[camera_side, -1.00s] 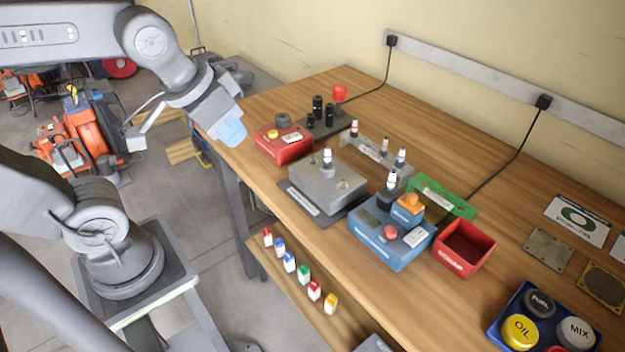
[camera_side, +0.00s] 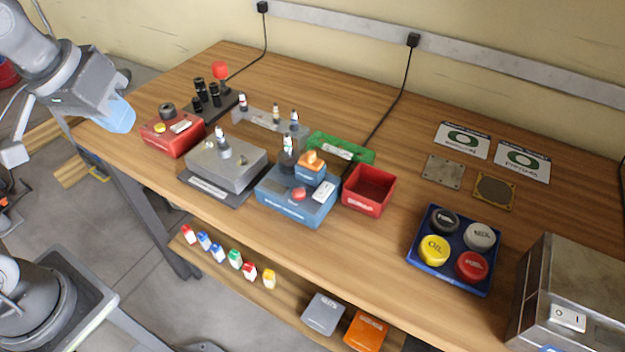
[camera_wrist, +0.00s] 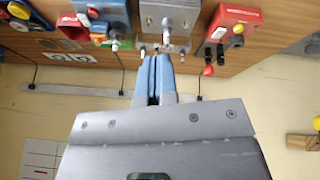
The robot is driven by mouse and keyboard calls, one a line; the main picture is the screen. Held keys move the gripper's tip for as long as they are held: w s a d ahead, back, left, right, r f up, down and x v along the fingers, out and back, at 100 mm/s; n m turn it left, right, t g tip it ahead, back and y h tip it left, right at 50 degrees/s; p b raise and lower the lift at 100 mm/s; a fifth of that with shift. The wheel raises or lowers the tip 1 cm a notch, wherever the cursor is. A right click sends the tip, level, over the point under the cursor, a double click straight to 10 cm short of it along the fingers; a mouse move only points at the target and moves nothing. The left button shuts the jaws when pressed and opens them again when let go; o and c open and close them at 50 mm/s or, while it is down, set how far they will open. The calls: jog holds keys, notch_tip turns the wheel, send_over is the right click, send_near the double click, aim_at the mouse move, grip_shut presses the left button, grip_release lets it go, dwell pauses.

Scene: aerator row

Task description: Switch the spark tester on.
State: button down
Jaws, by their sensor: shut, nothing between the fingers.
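A blue box (camera_side: 292,207) stands mid-bench with a red button (camera_side: 299,194), an orange-topped blue part (camera_side: 311,165) and a spark plug (camera_side: 288,150) in a dark holder. A red box (camera_side: 172,138) to its left has a yellow button (camera_side: 159,128) and a dark round knob (camera_side: 167,109). Their labels are too small to read, so I cannot tell which is the spark tester. My gripper (camera_side: 122,118) is shut and empty, left of the red box and apart from it. In the wrist view its light-blue fingers (camera_wrist: 157,62) are together, with the red box (camera_wrist: 234,20) beyond them.
A grey block (camera_side: 224,165) with a plug stands between the boxes. Black posts and a red knob (camera_side: 220,70) stand behind. A red bin (camera_side: 369,190), green tray (camera_side: 340,147) and blue tray of caps (camera_side: 424,257) lie rightward.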

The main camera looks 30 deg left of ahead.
jog(key=w+d+r+n+g, duration=0.2)
jog(key=w+d+n, duration=0.55)
jog(key=w, duration=0.35)
jog(key=w+d+f+n+g, duration=0.1)
jog(key=w+d+f+n, duration=0.2)
jog(key=d, duration=0.3)
jog(key=w+d+f+n+g, duration=0.1)
jog(key=w+d+f+n, duration=0.3)
jog(key=d, duration=0.3)
jog(key=shift+d+g, duration=0.2)
jog(key=shift+g, duration=0.2)
jog(key=shift+f+n, duration=0.1)
jog(key=shift+n, duration=0.15)
